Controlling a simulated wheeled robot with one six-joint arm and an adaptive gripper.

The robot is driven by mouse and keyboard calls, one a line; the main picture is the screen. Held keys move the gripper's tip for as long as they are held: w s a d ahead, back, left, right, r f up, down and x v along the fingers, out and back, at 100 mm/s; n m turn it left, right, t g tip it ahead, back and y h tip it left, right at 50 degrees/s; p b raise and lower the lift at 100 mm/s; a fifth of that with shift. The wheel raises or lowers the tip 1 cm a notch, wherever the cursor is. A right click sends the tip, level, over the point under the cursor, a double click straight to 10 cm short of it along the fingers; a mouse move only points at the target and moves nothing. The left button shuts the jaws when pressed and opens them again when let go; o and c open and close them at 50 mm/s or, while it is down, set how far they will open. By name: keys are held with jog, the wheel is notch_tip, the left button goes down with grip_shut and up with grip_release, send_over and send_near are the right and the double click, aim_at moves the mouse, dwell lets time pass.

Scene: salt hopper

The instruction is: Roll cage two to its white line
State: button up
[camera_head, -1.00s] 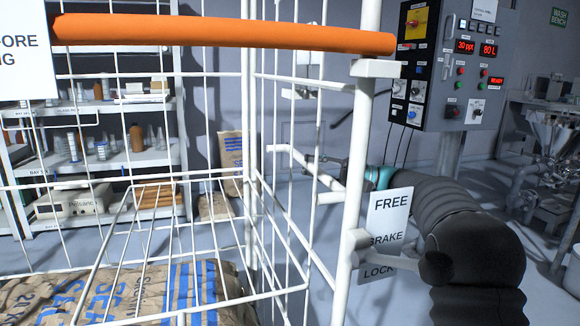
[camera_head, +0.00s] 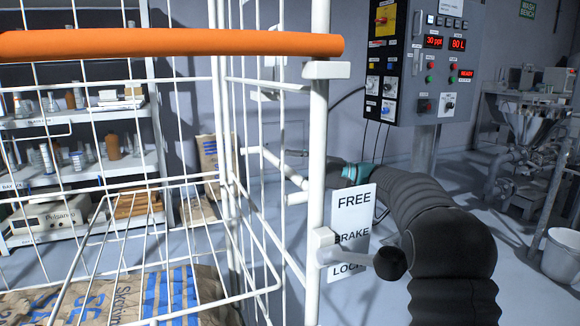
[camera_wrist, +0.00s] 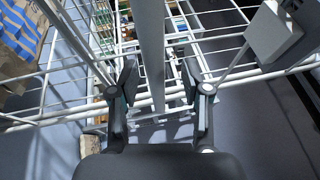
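A white wire cage with an orange handle bar (camera_head: 170,44) fills the left and middle of the head view, close to me. Its near corner post (camera_head: 318,150) carries a FREE/BRAKE/LOCK plate (camera_head: 354,212) and a lever with a black knob (camera_head: 390,262), the knob just below the word BRAKE. Brown sacks with blue print (camera_head: 170,295) lie inside the cage. My gripper reaches in past the post in the head view, partly hidden by it. In the wrist view my gripper (camera_wrist: 160,80) has its fingers apart, with a white upright (camera_wrist: 150,50) showing between them; contact is unclear. No white floor line is discernible.
A shelf (camera_head: 85,175) with bottles and a balance stands behind the cage. A control panel (camera_head: 425,60) on a post is beyond, right of centre. A steel hopper (camera_head: 530,120) and a white bucket (camera_head: 560,255) are at the right. Grey floor shows between.

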jog(key=d+f, duration=0.2)
jog(key=d, duration=1)
jog(key=shift+w, duration=0.4)
jog(key=shift+f, duration=0.1)
